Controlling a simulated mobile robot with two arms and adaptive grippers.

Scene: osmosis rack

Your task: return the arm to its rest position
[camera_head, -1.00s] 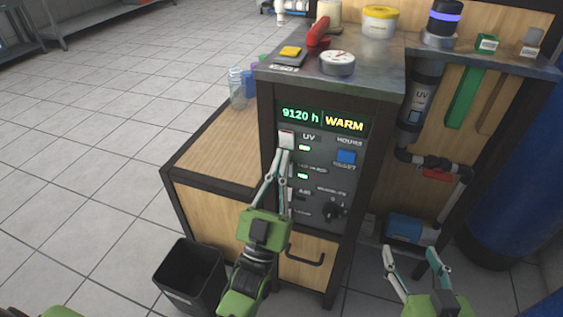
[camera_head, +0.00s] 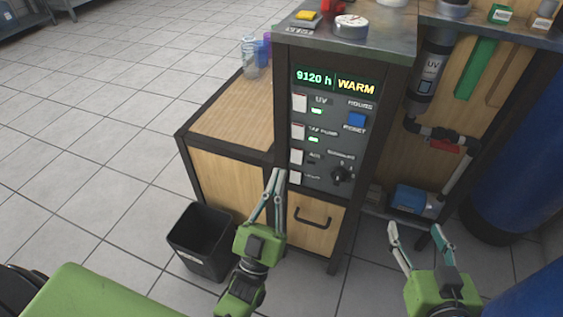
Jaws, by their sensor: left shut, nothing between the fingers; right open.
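My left gripper (camera_head: 275,175) is shut and empty. My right gripper (camera_head: 418,230) is open and empty at the lower right, in front of the lower part of the rack. Green lights show beside the UV and tap pump switches.
A black bin (camera_head: 200,240) stands on the floor left of my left gripper. A low wooden cabinet (camera_head: 236,120) with jars (camera_head: 250,58) adjoins the panel cabinet. A blue pump (camera_head: 412,200) sits under the pipes. Tiled floor (camera_head: 110,120) lies open at the left.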

